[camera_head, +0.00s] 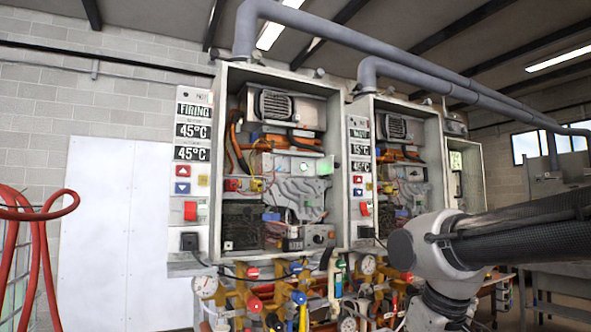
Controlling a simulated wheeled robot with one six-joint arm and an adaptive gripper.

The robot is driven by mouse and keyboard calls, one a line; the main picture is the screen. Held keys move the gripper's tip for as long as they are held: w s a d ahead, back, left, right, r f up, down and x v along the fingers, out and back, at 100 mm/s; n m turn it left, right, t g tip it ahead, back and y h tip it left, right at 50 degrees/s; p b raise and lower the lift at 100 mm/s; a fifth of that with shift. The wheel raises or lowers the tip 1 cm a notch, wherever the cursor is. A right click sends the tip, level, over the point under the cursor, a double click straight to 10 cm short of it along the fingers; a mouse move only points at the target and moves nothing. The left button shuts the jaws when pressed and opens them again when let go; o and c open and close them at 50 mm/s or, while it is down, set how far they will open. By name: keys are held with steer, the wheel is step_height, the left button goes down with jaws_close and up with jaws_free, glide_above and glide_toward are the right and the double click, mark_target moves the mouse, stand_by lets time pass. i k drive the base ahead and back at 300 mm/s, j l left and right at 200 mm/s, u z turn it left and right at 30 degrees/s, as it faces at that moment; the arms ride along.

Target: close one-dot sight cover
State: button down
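The left open heater (338,200) shows a fan, wiring, orange ducts and a grey casting inside its cabinet. A small round light spot (304,167) sits on the pale horizontal bar above the casting; it may be a sight port. A second open heater (436,180) stands to its right, and part of a third (468,175) shows behind. I cannot make out dot marks or tell which small part is the one-dot sight cover. My arm (440,245) enters from the right, in front of the second heater's lower right side. My gripper is not in view.
Display panels (193,154) flank the heaters; the left one reads FIRING and 45°C. Gauges (205,286), valves and pipes crowd below the cabinets. Red hoses (38,240) hang at far left. Grey flue pipes (380,45) run overhead. A blank white panel (110,225) covers the left wall.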

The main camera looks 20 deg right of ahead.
mark_target(326, 165)
steer(key=i+l+u, duration=0.1)
steer(key=l+u, duration=0.9)
steer(key=l, duration=0.5)
steer(key=k+l, duration=0.1)
steer(key=l, duration=0.45)
steer(key=l+u, duration=0.15)
steer(key=l, duration=0.45)
steer(key=k+l+u, duration=0.1)
steer(key=l, duration=0.45)
steer(key=k+l, duration=0.55)
steer(key=k, duration=0.25)
